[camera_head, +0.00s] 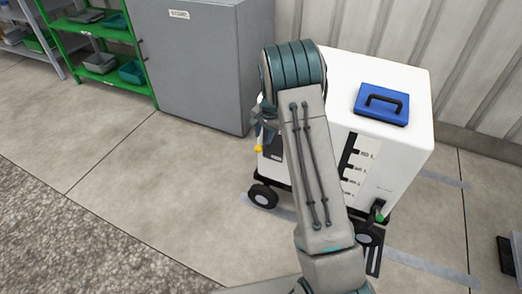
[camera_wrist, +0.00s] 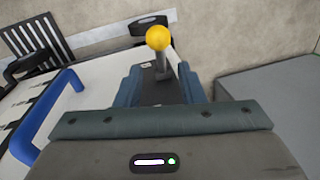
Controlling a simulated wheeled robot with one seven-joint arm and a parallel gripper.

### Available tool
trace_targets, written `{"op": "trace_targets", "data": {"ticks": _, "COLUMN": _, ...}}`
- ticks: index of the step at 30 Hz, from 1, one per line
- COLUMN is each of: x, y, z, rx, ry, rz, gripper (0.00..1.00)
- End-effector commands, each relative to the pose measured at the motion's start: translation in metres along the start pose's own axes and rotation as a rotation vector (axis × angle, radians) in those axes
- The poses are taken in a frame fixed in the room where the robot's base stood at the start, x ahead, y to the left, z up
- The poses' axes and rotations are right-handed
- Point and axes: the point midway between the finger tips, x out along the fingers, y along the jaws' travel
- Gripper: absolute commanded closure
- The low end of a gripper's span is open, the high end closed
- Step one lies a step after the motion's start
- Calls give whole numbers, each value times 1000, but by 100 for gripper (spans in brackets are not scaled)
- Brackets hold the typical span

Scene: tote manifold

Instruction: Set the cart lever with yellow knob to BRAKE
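The white cart (camera_head: 398,165) stands on black wheels at right of centre in the head view. A yellow knob (camera_head: 258,149) shows at its left side, just below my gripper (camera_head: 264,127), which is partly hidden by my arm. In the wrist view the yellow knob (camera_wrist: 158,38) tops a short grey lever (camera_wrist: 162,66) over a dark plate. My gripper (camera_wrist: 160,84) is open there, with a finger on each side of the lever's line. The knob lies beyond the fingertips. I cannot tell whether the fingers touch the lever. Any BRAKE marking is unreadable.
A blue case (camera_head: 382,104) with a black handle lies on the cart. A second lever with a green knob (camera_head: 379,217) is at the cart's lower front. A grey cabinet (camera_head: 205,70) stands close left of the cart; green shelving (camera_head: 100,60) is farther left. The floor in front is clear.

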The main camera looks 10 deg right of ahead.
Motion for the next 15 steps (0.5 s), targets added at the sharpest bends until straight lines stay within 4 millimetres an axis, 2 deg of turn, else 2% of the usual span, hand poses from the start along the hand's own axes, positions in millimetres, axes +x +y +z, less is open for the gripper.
{"op": "trace_targets", "data": {"ticks": 1, "x": 16, "y": 1, "z": 1, "rx": 0, "ry": -3, "rz": 2, "gripper": 65}}
{"op": "trace_targets", "data": {"ticks": 6, "x": 49, "y": 0, "z": 0, "rx": 0, "ry": -1, "rz": 1, "gripper": 65}}
{"op": "trace_targets", "data": {"ticks": 10, "x": 66, "y": 0, "z": 0, "rx": 0, "ry": -1, "rz": 0, "gripper": 65}}
{"op": "trace_targets", "data": {"ticks": 15, "x": 77, "y": 0, "z": 0, "rx": 0, "ry": 0, "rz": -1, "gripper": 65}}
